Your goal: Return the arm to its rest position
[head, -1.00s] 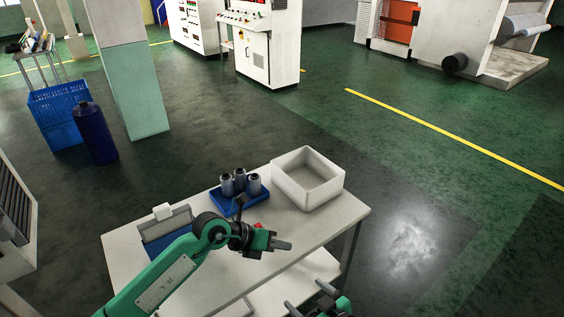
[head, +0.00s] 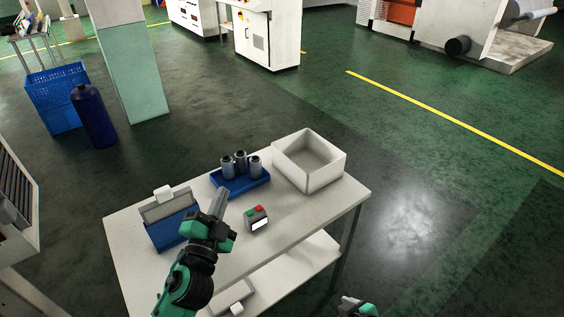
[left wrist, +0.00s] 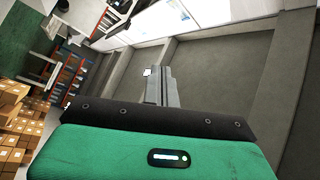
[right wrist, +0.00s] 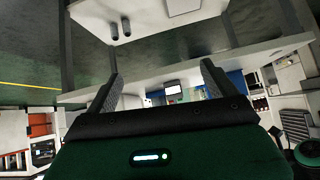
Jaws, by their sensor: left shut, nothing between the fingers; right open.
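My left arm comes in at the bottom of the head view, over the near left part of the white table (head: 290,215). Its gripper (head: 218,203) is shut and empty, with the fingers pointing up and away beside the blue bin. The shut fingers also show in the left wrist view (left wrist: 160,88). My right gripper (right wrist: 160,85) is open and empty in the right wrist view, with the table underside and edge beyond its fingers. In the head view only a small part of my right arm (head: 358,307) shows at the bottom edge.
On the table are a blue bin (head: 165,236) with a grey panel, a small box with red and green buttons (head: 256,218), a blue tray (head: 240,187) with grey cylinders, and a white open box (head: 308,180). A lower shelf lies beneath. Dark floor is clear right of the table.

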